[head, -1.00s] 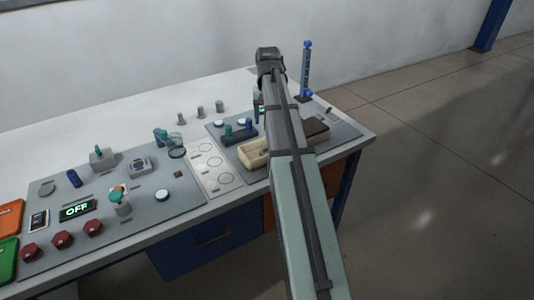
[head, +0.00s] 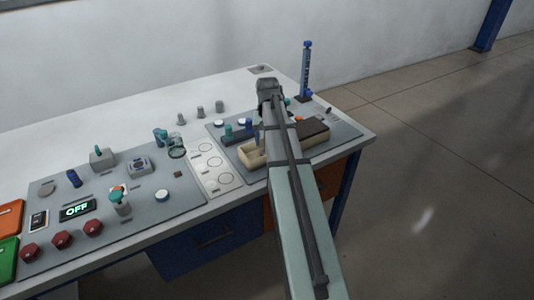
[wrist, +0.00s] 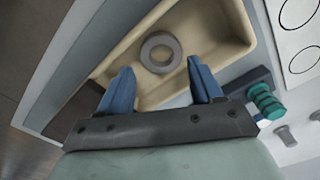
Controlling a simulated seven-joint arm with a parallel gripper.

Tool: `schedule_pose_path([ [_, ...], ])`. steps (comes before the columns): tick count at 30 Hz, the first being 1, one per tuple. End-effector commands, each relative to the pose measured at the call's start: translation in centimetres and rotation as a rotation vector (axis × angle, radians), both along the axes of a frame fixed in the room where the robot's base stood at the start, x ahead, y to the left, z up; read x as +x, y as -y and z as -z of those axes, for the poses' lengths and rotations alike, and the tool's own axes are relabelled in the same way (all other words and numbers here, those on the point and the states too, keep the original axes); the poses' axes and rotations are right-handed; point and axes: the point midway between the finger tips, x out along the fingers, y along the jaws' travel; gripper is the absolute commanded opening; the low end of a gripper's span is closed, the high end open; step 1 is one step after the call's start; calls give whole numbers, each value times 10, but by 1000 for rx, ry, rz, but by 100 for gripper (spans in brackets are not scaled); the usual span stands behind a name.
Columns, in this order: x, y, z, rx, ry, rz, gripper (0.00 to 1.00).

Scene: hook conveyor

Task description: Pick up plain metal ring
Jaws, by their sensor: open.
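A plain grey metal ring (wrist: 145,46) lies flat on the floor of a beige tray in the wrist view. The tray (wrist: 240,25) also shows in the head view (head: 250,158), partly covered by my arm; the ring cannot be made out there. My gripper (wrist: 161,67) is open and empty, with its two blue fingers spread wide. In the wrist view the fingertips appear just below the ring, one on each side of it. The height of the fingers above the tray floor is hard to tell.
A tall blue post (head: 306,70) stands at the back right. A white plate with circles (head: 210,165) lies left of the tray. The table's right edge is close by.

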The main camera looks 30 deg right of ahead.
Motion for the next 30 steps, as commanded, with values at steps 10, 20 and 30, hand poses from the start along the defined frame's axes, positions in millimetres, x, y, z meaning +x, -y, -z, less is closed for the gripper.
schedule_pose_path([
  [10,-1,-3,40,0,-1,0,65],
  [20,-1,-3,42,0,0,0,60],
  [30,0,-3,42,0,0,0,27],
])
